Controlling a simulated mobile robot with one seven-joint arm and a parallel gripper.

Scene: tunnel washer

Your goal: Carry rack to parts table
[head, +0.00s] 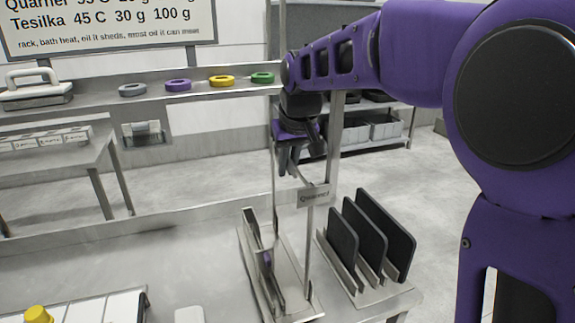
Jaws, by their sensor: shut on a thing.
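My purple gripper (290,168) hangs from my arm near the picture's middle, with its dark fingers pointing down. It is shut on the upper part of a metal rack (309,245) with thin uprights and a small tag (313,196) that seems to read "Quarner". The exact grip point is partly hidden by the fingers. Thin upright pieces stand in the rack's lower left part. The rack is above or on the near steel surface (130,255); I cannot tell whether it touches. I cannot tell which table is the parts table.
Just right of the rack, a holder (359,287) carries dark upright plates (385,232). A shelf (100,98) behind bears several coloured rings and a handled white block (35,86). A steel table (60,160) stands at left. A yellow-topped item (37,314) is at front left.

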